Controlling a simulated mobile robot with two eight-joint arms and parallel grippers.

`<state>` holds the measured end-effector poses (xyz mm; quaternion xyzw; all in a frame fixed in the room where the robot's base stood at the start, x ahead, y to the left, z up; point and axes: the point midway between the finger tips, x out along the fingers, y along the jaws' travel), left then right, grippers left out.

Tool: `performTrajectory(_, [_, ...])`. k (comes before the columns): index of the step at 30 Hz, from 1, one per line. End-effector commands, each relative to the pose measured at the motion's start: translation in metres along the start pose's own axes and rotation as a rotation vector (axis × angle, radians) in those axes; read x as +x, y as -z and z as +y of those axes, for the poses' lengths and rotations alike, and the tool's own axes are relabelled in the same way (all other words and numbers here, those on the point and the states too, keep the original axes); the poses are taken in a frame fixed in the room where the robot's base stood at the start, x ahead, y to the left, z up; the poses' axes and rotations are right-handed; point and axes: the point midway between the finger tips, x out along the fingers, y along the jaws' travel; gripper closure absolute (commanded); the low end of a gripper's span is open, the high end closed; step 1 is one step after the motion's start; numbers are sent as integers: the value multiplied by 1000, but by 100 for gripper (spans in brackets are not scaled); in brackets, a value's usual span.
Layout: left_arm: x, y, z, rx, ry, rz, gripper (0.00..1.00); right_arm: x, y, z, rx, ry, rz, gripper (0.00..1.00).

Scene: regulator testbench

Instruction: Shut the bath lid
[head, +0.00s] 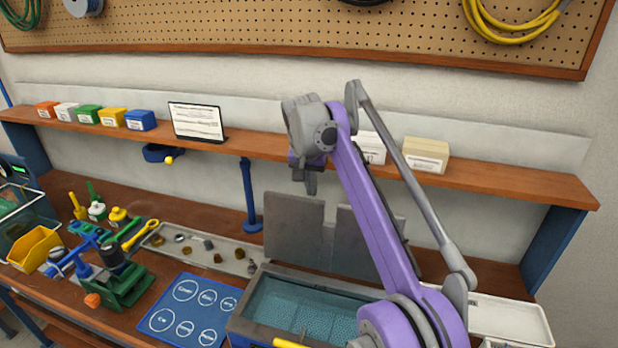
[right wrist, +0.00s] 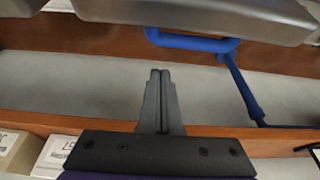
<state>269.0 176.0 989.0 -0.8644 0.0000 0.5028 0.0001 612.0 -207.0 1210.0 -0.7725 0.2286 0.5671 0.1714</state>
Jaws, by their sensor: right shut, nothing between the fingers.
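The bath (head: 250,312) is a grey-rimmed tank with teal liquid and a mesh-like basket inside, at the bottom centre of the head view. Its lid (head: 292,232) stands open, a grey upright panel behind the tank with a notch at the top. My right arm crosses in front of the lid's right part and the tank's right side. My right gripper (head: 308,184) points down above the lid's top edge, shut and empty. In the right wrist view its fingers (right wrist: 160,72) are together, apart from the grey panels (right wrist: 205,12) at the top. My left gripper is out of view.
A shelf (head: 490,178) with boxes and a tablet (head: 196,122) runs behind the lid. A blue mat (head: 190,310), a parts tray (head: 205,252) and a green vise (head: 125,285) lie left of the bath. In the wrist view, a blue bar (right wrist: 192,42) borders the grey panels.

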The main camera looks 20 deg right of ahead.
Motion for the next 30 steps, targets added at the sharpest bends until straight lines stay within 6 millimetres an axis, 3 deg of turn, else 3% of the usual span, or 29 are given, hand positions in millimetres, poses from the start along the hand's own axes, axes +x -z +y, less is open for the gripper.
performTrajectory(3, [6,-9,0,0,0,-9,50,28,-1,1,0,-2,-2,100])
performTrajectory(12, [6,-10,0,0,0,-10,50,0,-28,0,-1,0,1,100])
performTrajectory(30, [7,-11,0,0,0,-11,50,-6,-35,0,-2,1,22,100])
